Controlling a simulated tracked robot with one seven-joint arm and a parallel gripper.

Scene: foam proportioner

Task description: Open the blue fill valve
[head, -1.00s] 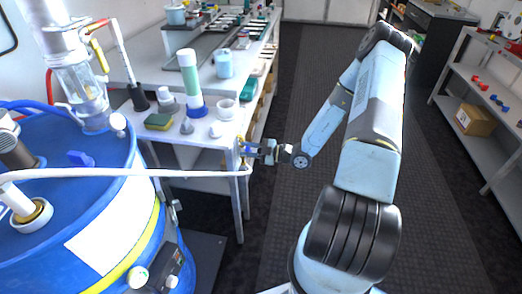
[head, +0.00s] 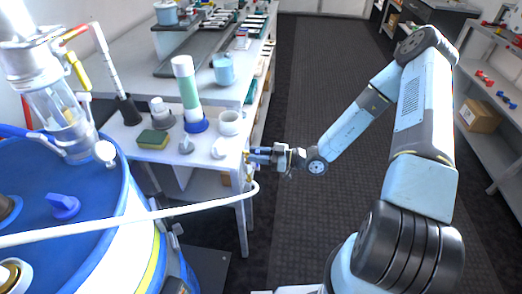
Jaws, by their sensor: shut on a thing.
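My gripper (head: 256,155) is at the right front corner of the white bench, by the end of a white hose (head: 160,213). Its jaws are shut on a small part there, which appears to be the blue fill valve. The jaws hide most of it, so I cannot tell how its handle is turned. A little yellow fitting (head: 248,172) shows just below the jaws, above the hose end. A separate blue knob (head: 63,206) stands on top of the blue drum (head: 95,200) at the left, apart from my gripper.
The white bench (head: 130,165) holds a green-and-white bottle (head: 187,95), a white mug (head: 229,122), a sponge (head: 153,139) and a blue cup (head: 223,69). The hose crosses in front of the bench. Shelves with a cardboard box (head: 479,117) stand right. The dark aisle floor (head: 310,100) is clear.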

